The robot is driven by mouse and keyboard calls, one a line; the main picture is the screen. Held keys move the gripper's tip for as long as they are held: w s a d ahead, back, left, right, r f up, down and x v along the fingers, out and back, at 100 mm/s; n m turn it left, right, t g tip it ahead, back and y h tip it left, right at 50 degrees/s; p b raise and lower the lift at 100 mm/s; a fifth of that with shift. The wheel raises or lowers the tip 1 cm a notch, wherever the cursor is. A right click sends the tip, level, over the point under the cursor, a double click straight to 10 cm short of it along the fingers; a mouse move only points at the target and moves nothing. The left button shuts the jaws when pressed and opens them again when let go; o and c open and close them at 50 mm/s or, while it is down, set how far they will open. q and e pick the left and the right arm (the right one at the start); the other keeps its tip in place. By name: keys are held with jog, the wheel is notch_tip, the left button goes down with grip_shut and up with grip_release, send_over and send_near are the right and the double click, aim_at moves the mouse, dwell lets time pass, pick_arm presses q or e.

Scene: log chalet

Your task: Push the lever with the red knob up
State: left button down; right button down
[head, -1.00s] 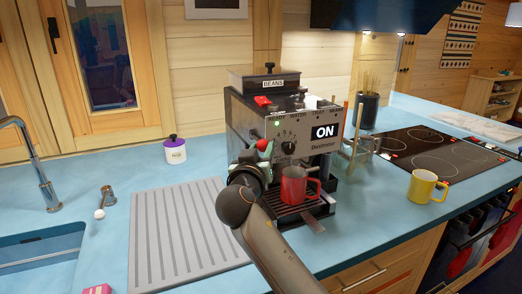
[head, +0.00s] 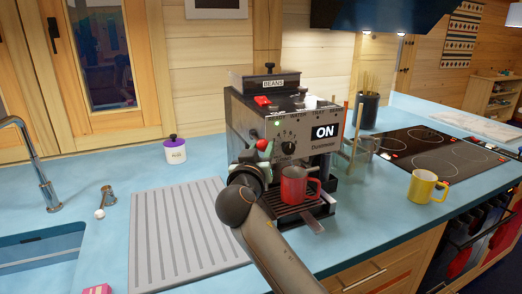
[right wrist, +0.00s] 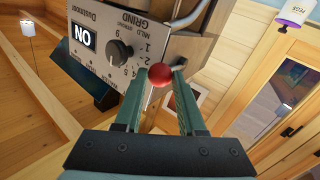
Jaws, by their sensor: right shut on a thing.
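The coffee machine (head: 310,128) stands on the blue counter, its display reading ON. The lever's red knob (head: 262,145) is at the left of its front panel; the same knob shows in the right wrist view (right wrist: 160,75). My right gripper (right wrist: 160,82) is shut on the red knob, a green finger on each side of it. In the head view my right gripper (head: 250,158) is partly hidden behind my own wrist and arm. Most of the lever is hidden. My left gripper is not in view.
A red mug (head: 293,187) stands on the machine's drip tray, close to my right arm. A yellow mug (head: 422,187) is right of the machine, before the black hob (head: 435,153). A ribbed grey drainboard (head: 180,235) lies left, clear.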

aim_at(264, 131)
jog(key=shift+w+r, duration=0.15)
jog(key=shift+r, duration=1.35)
jog(key=c, duration=0.9)
grip_release()
jog(key=o, duration=0.4)
jog(key=shift+f, duration=0.2)
jog(key=shift+f, duration=0.15)
